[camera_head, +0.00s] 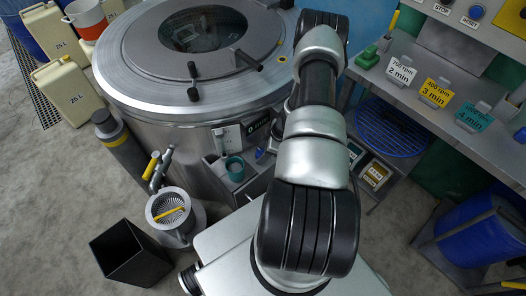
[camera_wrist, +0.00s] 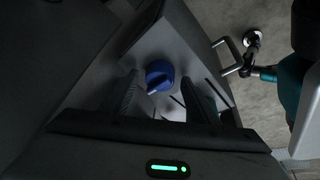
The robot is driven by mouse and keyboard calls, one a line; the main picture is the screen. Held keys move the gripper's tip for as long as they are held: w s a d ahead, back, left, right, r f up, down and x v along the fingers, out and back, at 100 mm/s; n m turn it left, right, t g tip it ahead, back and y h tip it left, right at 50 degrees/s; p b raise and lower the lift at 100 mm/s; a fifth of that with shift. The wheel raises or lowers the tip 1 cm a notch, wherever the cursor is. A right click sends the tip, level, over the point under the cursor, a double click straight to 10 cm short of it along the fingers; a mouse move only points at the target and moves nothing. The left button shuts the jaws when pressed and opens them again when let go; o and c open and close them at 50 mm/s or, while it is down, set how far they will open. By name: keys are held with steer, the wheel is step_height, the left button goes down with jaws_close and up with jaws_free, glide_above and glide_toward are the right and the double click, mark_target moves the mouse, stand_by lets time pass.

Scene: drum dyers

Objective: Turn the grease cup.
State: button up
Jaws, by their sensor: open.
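A round blue cap (camera_wrist: 160,73) with a pale bar or slot across its lower part shows in the wrist view, on a grey metal surface (camera_wrist: 178,42); it looks like the grease cup, though I cannot be sure. My gripper (camera_wrist: 165,92) is open, with one dark finger on each side below the cap. The cap lies ahead of the gap between the fingertips, and no contact shows. In the head view a small blue piece (camera_head: 260,154) shows beside my arm, perhaps the same cap. My gripper is hidden behind my arm there.
The big steel drum (camera_head: 150,110) stands behind. A teal cup (camera_head: 235,168) sits in a grey holder near its front. A shelf (camera_head: 385,80) with speed cards is at right. A black bin (camera_head: 130,255) and a strainer pot (camera_head: 172,212) stand at lower left.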

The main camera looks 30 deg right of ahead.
steer(key=c, duration=1)
steer(key=shift+c, duration=0.2)
steer(key=shift+f+m+b, duration=0.15)
steer(key=shift+m+b, duration=0.15)
steer(key=shift+b, duration=0.35)
